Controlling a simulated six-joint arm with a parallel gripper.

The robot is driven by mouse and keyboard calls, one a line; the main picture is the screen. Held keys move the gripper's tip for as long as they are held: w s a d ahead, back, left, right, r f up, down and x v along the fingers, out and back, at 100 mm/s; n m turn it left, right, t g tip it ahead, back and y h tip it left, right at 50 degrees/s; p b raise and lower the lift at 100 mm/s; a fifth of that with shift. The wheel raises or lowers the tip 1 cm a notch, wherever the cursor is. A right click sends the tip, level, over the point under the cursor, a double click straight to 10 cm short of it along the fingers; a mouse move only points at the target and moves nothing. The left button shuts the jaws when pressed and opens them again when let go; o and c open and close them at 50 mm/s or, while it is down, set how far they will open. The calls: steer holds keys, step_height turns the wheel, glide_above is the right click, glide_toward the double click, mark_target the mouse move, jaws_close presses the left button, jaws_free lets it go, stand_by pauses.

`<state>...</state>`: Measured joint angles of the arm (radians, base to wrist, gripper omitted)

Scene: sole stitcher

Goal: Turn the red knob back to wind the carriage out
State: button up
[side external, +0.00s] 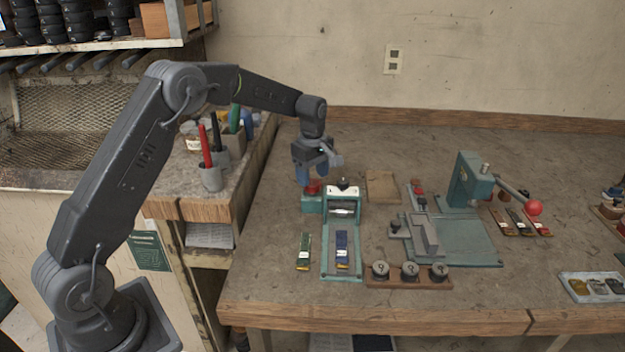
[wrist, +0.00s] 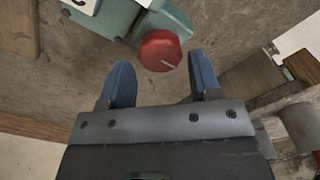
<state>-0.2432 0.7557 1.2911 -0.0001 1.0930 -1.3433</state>
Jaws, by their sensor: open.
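The red knob (wrist: 160,50) has a pale line on its face and sits on the end of a teal housing (wrist: 165,17). In the side external view the red knob (side external: 313,187) shows at the back left of the teal carriage frame (side external: 325,245). My gripper (wrist: 162,80) is open, its two blue fingers pointing at the knob, one to each side and just short of it. In the side external view my gripper (side external: 303,175) is right by the knob and partly hides it. A blue piece (side external: 342,248) lies inside the frame.
A green piece (side external: 304,250) lies left of the frame. A rack of several round dials (side external: 409,282) stands in front. A teal press (side external: 470,180) with a red-balled lever (side external: 535,208) stands to the right. A flat wooden block (side external: 382,186) lies behind.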

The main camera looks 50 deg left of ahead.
mark_target(312, 182)
step_height(312, 182, up, 12)
steer(key=shift+f, duration=0.15)
stand_by(0.3)
steer(key=s+d+r+m+t, duration=0.1)
steer(key=s+d+r+m, duration=0.3)
steer(key=s, duration=0.3)
steer(key=s+d+r+m+t, duration=0.2)
steer(key=s+d+r+m, duration=0.25)
steer(key=s, duration=0.35)
steer(key=s+d+f+m+t, duration=0.1)
steer(key=s+d+f+m, duration=0.1)
steer(key=s+m, duration=0.3)
steer(key=s+d+f+m+t, duration=0.1)
steer(key=s+d+f+m, duration=0.1)
steer(key=s, duration=1.1)
steer(key=f+m, duration=0.1)
steer(key=m, duration=0.1)
steer(key=shift+d+m+t, duration=0.3)
steer(key=shift+m, duration=0.05)
